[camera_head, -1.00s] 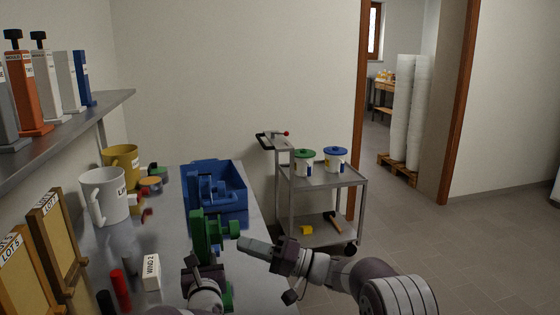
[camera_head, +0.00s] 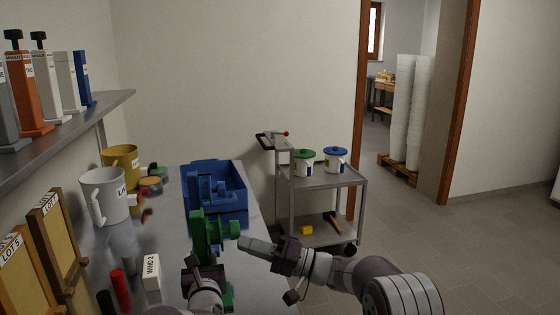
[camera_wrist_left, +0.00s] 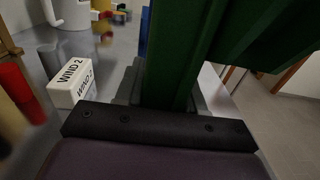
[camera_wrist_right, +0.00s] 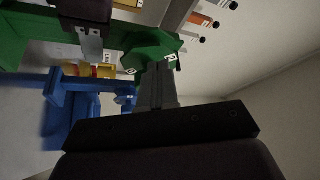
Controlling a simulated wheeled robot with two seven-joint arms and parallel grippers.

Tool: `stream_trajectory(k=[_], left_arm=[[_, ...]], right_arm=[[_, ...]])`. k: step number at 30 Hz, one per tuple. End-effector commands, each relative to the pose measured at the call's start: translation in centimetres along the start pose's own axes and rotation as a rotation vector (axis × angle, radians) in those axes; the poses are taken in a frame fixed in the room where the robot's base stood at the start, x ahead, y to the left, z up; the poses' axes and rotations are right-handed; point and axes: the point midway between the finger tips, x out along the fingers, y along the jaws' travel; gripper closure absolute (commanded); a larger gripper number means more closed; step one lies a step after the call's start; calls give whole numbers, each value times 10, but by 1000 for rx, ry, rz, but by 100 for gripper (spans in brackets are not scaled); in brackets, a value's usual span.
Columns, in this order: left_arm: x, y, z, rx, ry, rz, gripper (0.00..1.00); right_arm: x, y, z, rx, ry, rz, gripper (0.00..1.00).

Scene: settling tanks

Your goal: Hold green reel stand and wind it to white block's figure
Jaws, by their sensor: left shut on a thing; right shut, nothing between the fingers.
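The green reel stand (camera_head: 204,230) stands upright near the table's right edge. My left gripper (camera_head: 205,262) is shut on its post, and the green post (camera_wrist_left: 180,60) fills much of the left wrist view. The white block (camera_head: 151,272) reads "WIND 2"; it also shows in the left wrist view (camera_wrist_left: 72,82). My right gripper (camera_head: 243,243) is shut and empty beside the reel's right side. In the right wrist view its fingertips (camera_wrist_right: 158,72) are by a green knob-like part (camera_wrist_right: 150,58) with small white digits; whether they touch, I cannot tell.
A blue bin (camera_head: 215,185) with blue parts stands behind the stand. A red cylinder (camera_head: 120,290) is left of the white block. A white mug (camera_head: 112,200) and yellow mug (camera_head: 122,158) stand at the left. A grey trolley (camera_head: 325,178) with two lidded tubs is beyond.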

Motion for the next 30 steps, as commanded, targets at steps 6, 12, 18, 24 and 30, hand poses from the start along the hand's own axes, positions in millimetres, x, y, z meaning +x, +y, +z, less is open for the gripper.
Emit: stream_trajectory(k=[6,12,18,24,30], left_arm=[[0,0,-1,-1,3,1,100],[0,0,-1,-2,2,1,100],[0,0,-1,-2,2,1,100],[0,0,-1,-2,1,1,100],[0,0,0,-2,0,1,100]], right_arm=[[-26,1,-14,0,2,2,100],[-49,1,-26,0,0,2,100],[-53,1,-28,2,-1,2,100],[-56,14,-26,18,3,8,100],[-60,39,-34,10,1,6,100]])
